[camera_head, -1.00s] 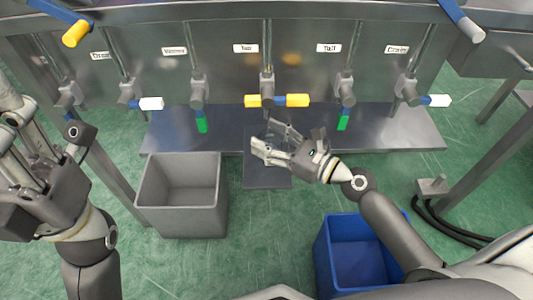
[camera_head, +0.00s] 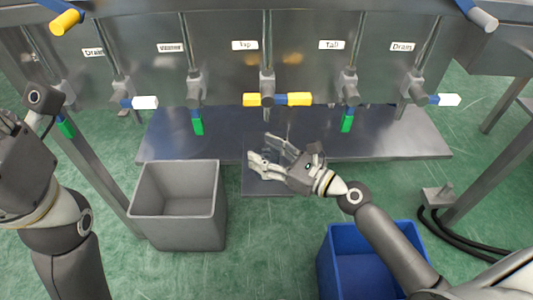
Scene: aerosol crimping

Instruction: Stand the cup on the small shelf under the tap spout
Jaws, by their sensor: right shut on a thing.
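My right gripper (camera_head: 265,151) is in the middle of the head view, its fingers pointing left. It is shut on a clear object, apparently the cup (camera_head: 281,149), whose outline is faint and partly hidden by the fingers. The small shelf (camera_head: 266,187) is a dark plate standing out from the long bench, below and partly behind the gripper. The middle tap (camera_head: 267,114), with yellow and blue handles, hangs above, its spout pointing down. The cup appears on the near side of the spout; its height over the shelf is unclear. My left gripper (camera_head: 12,140) is cut off at the left edge.
A grey open bin (camera_head: 180,235) stands left of the shelf and a blue bin (camera_head: 340,285) stands at the lower right. A long metal bench (camera_head: 400,140) runs under the row of taps. Neighbouring taps (camera_head: 195,95) flank the middle one.

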